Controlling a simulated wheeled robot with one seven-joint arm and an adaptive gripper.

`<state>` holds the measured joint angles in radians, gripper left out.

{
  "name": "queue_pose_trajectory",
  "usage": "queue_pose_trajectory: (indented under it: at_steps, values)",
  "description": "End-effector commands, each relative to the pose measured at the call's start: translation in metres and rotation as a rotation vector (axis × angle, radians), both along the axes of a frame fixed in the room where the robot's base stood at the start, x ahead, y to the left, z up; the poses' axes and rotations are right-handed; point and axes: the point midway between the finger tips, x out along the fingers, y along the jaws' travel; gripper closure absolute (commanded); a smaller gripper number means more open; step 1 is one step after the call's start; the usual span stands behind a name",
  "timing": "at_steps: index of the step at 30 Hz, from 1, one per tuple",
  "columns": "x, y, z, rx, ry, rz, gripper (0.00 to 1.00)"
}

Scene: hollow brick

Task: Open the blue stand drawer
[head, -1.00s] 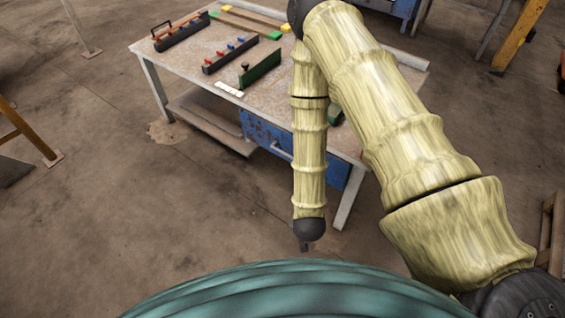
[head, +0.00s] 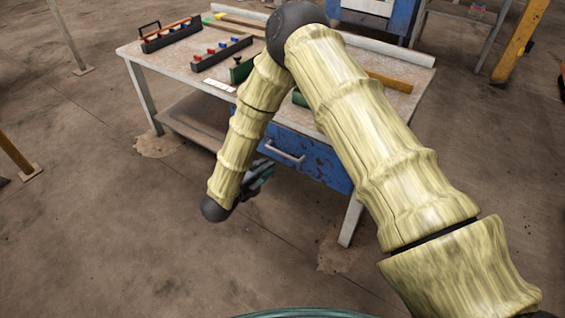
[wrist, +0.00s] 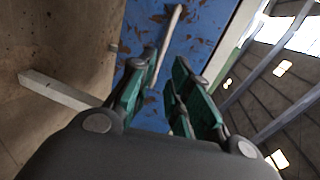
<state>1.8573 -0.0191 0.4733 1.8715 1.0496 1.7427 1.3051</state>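The blue drawer (head: 325,168) sits under the right part of the worktable, its front worn and looking closed. Its pale bar handle (head: 283,152) shows in the head view, just right of my forearm. My gripper (head: 264,174) is below and left of the handle, in front of the drawer, partly hidden by my arm. In the wrist view the green fingers of my gripper (wrist: 165,66) are apart with nothing between them. The handle (wrist: 167,45) stands beyond the fingertips, against the blue drawer front (wrist: 200,35), and is not touched.
The worktable (head: 185,73) carries dark racks with coloured knobs (head: 222,54), and a lower shelf (head: 195,122) lies left of the drawer. A table leg (head: 350,220) stands at the near right. The floor in front is clear.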

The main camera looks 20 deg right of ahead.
Motion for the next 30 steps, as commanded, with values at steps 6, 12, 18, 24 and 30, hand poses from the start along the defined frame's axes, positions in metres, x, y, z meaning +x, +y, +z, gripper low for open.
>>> queue_pose_trajectory:
  at_steps: [6, 12, 18, 24, 30]
  values:
    - [0.007, -0.005, 0.000, 0.009, -0.034, -0.031, 0.81]
    - [0.023, -0.027, -0.007, 0.007, -0.032, -0.029, 0.81]
    - [0.043, -0.052, -0.013, 0.008, -0.033, -0.030, 0.81]
    - [0.058, -0.072, -0.018, 0.007, -0.032, -0.028, 0.81]
    - [0.066, -0.081, -0.020, 0.009, -0.030, -0.027, 0.81]
